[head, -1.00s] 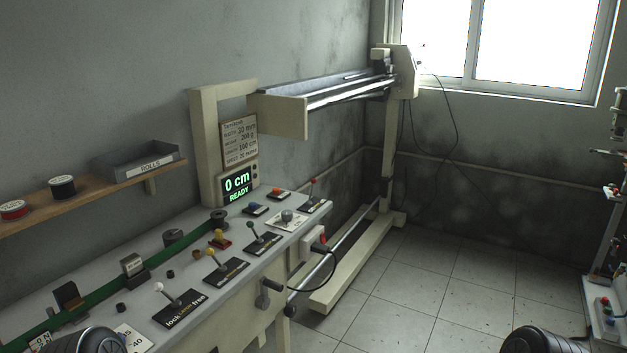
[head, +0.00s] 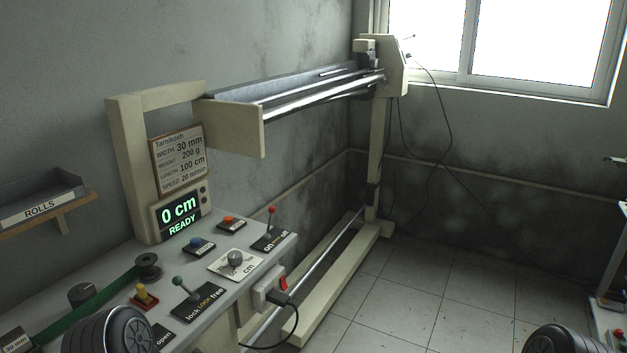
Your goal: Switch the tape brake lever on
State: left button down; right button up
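A red-knobbed lever (head: 271,213) stands about upright on a black plate (head: 272,241) whose readable words are "on" and "off", at the far right corner of the machine's panel. A green-knobbed lever (head: 179,282) leans left on a plate (head: 199,305) reading "lock" and "free". No label naming a tape brake is readable, so I cannot tell which lever it is. Neither of my grippers is in view. Dark rounded parts of my arms show at the bottom left and bottom right, the left one covering part of the panel.
The panel also has a blue button (head: 197,243), an orange button (head: 229,221), a grey knob (head: 235,259) and green tape (head: 100,297). A display (head: 180,213) reads "0 cm READY". A red switch (head: 283,284) with a cable is on the front. Tiled floor (head: 420,300) is clear to the right.

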aim_at(272, 209)
jog(key=i+l+z, duration=0.15)
jog(key=i, duration=0.65)
jog(key=i+l+z, duration=0.1)
jog(key=i, duration=0.75)
jog(key=l, duration=0.15)
